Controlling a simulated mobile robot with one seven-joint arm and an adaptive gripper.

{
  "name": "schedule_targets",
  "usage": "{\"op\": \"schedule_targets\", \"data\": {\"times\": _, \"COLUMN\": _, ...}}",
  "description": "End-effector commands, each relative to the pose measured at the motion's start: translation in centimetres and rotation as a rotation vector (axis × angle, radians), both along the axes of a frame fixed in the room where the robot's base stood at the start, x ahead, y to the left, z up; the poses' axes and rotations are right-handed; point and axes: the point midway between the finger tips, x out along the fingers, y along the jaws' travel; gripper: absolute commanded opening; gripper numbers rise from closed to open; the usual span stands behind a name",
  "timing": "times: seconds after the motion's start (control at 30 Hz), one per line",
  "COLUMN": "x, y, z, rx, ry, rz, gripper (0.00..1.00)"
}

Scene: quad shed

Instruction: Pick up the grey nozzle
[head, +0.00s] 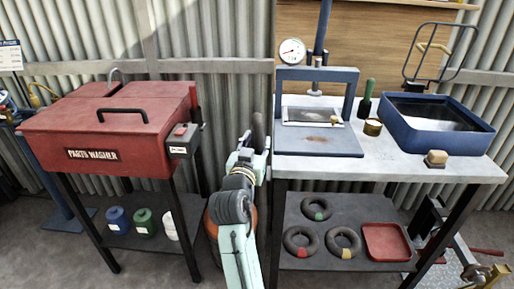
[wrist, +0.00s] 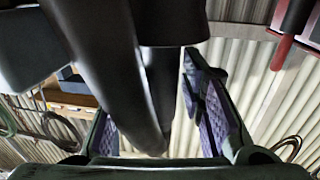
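A dark grey, tapered shape that looks like the grey nozzle (head: 258,131) stands near-upright in the head view, between the red parts washer and the workbench. My gripper (head: 252,150) is right at it, and the arm hides what lies below. In the wrist view, the dark grey nozzle (wrist: 105,60) fills the upper middle, narrowing downward. My gripper (wrist: 155,125) has its two purple-padded fingers spread to either side of the nozzle's lower end. I cannot tell whether either pad touches it.
The red parts washer (head: 105,125) stands left. An orange rounded body (head: 210,228) shows partly behind my arm. Corrugated wall is behind.

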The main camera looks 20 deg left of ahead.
Motion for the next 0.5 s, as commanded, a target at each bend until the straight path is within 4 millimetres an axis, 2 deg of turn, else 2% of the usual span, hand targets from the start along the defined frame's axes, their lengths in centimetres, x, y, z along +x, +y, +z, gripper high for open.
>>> {"op": "schedule_targets", "data": {"times": 0.1, "x": 0.91, "y": 0.10, "z": 0.05, "rx": 0.000, "ry": 0.001, "rz": 0.000, "gripper": 0.36}}
{"op": "schedule_targets", "data": {"times": 0.33, "x": 0.99, "y": 0.14, "z": -0.02, "rx": 0.000, "ry": 0.000, "rz": 0.001, "gripper": 0.36}}
{"op": "schedule_targets", "data": {"times": 0.5, "x": 0.97, "y": 0.15, "z": -0.02, "rx": 0.000, "ry": 0.000, "rz": 0.001, "gripper": 0.25}}
